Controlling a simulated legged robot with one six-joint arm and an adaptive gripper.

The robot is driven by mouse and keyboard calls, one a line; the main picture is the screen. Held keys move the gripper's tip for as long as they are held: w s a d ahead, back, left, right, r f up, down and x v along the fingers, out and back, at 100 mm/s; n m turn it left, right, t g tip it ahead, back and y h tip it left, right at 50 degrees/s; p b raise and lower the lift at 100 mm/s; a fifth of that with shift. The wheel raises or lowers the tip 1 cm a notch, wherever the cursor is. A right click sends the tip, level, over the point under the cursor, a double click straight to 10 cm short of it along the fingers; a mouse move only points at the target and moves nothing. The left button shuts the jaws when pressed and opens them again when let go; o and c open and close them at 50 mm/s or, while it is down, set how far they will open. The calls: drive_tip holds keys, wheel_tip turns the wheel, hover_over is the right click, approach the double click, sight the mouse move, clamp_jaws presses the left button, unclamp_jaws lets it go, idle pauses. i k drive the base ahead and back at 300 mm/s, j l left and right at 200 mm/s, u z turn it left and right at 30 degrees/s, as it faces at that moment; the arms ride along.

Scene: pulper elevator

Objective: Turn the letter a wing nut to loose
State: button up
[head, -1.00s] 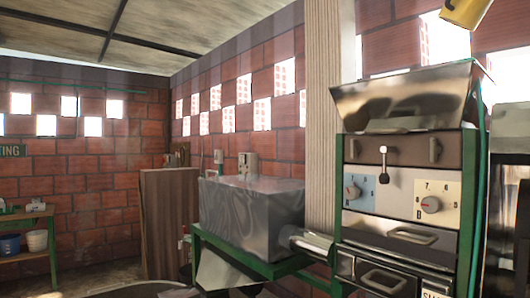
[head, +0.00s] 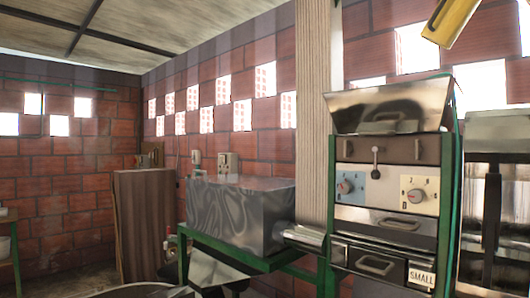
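A green-framed metal machine (head: 388,147) stands at the right in the head view, with a tilted shiny hopper on top. Its front has a blue dial plate with a red-tipped knob (head: 345,187) at left and a cream dial plate with a knob (head: 416,196) at right. A small lever (head: 376,160) sits between them. Two small upright dark pieces, left (head: 348,149) and right (head: 417,149), flank the lever; they may be wing nuts. I cannot read a letter "a" on either. My gripper is not in view.
A grey metal box (head: 240,215) on a green stand is left of the machine. A "SMALL" label (head: 422,275) is at its lower right. A yellow object (head: 452,18) hangs at the top right. A brown panel (head: 145,228) leans at the back wall.

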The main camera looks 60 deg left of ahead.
sight(347, 148)
drive_tip(key=u, duration=1.55)
